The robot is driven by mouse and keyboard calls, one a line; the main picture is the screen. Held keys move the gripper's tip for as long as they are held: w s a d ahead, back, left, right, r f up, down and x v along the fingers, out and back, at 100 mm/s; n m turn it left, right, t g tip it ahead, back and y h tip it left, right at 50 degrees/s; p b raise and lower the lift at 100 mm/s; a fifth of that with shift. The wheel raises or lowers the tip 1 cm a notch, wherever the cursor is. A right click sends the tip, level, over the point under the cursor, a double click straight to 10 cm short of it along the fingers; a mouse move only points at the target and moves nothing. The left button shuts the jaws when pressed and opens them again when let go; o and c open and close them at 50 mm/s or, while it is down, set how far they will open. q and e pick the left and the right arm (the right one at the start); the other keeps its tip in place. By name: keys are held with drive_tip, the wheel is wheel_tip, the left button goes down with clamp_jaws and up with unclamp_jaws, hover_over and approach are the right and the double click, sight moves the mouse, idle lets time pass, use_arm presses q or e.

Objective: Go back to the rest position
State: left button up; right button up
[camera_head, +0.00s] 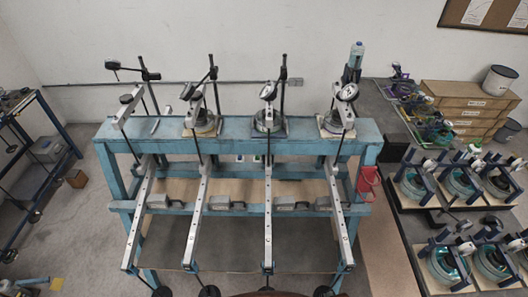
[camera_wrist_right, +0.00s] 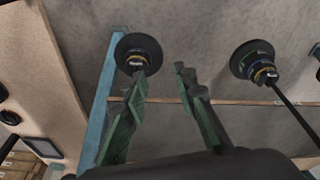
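My right gripper (camera_wrist_right: 162,82) shows in the right wrist view with its two green-and-dark fingers apart and nothing between them. A round black weight (camera_wrist_right: 126,48) with a ringed centre lies just beyond the tip of the left finger; I cannot tell whether they touch. A second black weight (camera_wrist_right: 240,60) hangs on a dark rod to the right, apart from the fingers. My left gripper is in neither view, and the head view does not show my right gripper.
A blue frame table (camera_head: 235,147) carries several long silver levers (camera_head: 195,222) pointing toward me, with black weights (camera_head: 209,291) at their near ends. A dark bench (camera_head: 408,222) with several teal devices stands at right. A blue-legged rack (camera_head: 58,118) stands at left.

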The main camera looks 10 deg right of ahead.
drive_tip(key=s+f+b, duration=0.4)
drive_tip(key=s+f, duration=0.6)
drive_tip(key=f, duration=0.5)
drive_tip(key=s+f+g+b, duration=0.1)
drive_tip(key=s+f+b, duration=0.2)
drive_tip(key=s+f, duration=0.8)
wheel_tip(320, 180, down, 4)
drive_tip(key=shift+r+n+g+b, duration=0.15)
drive_tip(key=shift+n+g+b, duration=0.15)
drive_tip(key=shift+n+b, duration=0.1)
